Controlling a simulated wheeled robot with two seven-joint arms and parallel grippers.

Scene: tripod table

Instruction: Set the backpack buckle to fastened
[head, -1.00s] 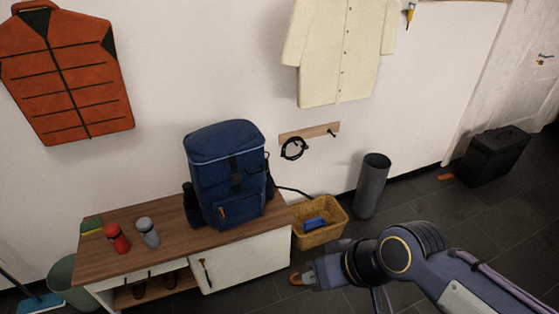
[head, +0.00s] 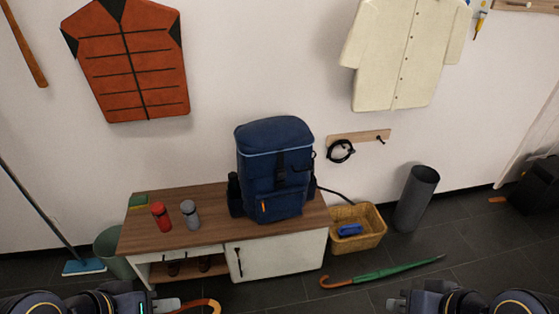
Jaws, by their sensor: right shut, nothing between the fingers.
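The blue backpack (head: 262,150) stands upright on the wooden top of a low cabinet. Its dark strap and buckle (head: 280,172) are on the front; the buckle is too small to tell whether it is fastened. My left gripper (head: 166,304) is at the bottom left edge, in front of and below the cabinet, well apart from the backpack; its jaw opening cannot be made out. My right gripper (head: 394,304) is at the bottom edge right of centre, shut and empty, also far from the backpack.
A red bottle (head: 161,217) and grey bottle (head: 190,214) stand left of the backpack on the cabinet top (head: 215,232). A wicker basket (head: 370,237), a green umbrella (head: 385,273) and a grey cylinder (head: 416,200) are on the floor to the right.

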